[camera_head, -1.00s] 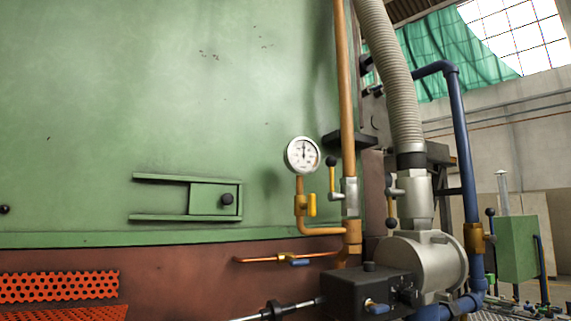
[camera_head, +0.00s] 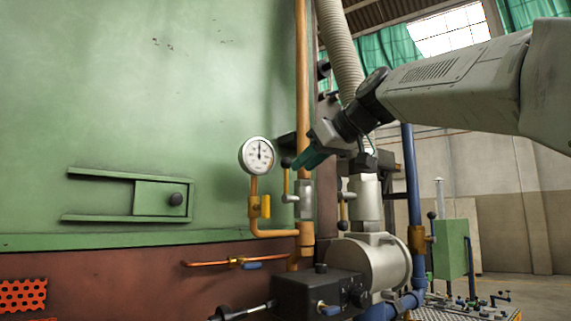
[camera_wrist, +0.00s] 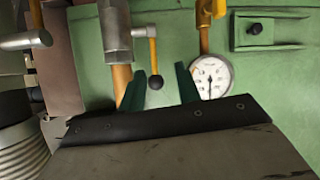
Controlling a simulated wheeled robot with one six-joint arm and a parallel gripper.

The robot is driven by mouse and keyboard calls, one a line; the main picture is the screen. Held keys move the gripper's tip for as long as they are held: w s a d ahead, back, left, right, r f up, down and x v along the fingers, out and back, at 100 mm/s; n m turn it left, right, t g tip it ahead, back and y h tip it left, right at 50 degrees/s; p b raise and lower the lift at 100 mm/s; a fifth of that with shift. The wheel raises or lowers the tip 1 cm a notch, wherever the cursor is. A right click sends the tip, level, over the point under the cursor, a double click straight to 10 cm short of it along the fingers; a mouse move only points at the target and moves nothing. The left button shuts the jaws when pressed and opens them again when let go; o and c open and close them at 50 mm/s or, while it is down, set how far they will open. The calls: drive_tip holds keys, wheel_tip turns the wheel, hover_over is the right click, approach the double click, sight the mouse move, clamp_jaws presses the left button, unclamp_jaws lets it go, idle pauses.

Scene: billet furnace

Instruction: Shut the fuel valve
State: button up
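A silver valve (camera_head: 305,197) sits on the vertical orange pipe (camera_head: 301,100). Its yellow lever (camera_head: 286,182) points up and ends in a black ball knob (camera_head: 286,162); no label is readable. My gripper (camera_head: 302,164) reaches in from the right, its teal fingers near this knob. In the wrist view, which is upside down, the fingers of my gripper (camera_wrist: 160,72) are spread. The black knob (camera_wrist: 155,82) appears between them, with the lever (camera_wrist: 153,50) and valve (camera_wrist: 116,25) beyond. I cannot tell whether a finger touches the knob.
A white gauge (camera_head: 257,155) and a small yellow-handled valve (camera_head: 264,206) stand just left. A second lever (camera_head: 342,211) hangs down by the grey hose fitting (camera_head: 366,199). A grey blower (camera_head: 374,262) and black box (camera_head: 312,292) lie below.

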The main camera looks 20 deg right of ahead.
sight(290, 160)
drive_tip(key=shift+n+t, duration=0.4)
drive_tip(key=shift+t, duration=0.1)
drive_tip(key=w, duration=0.2)
drive_tip(key=w+a, duration=0.1)
drive_tip(key=w, duration=0.2)
drive_tip(key=w+a+r, duration=0.1)
drive_tip(key=w, duration=0.1)
drive_tip(key=shift+w+a, duration=0.2)
drive_tip(key=shift+w, duration=0.2)
clamp_jaws()
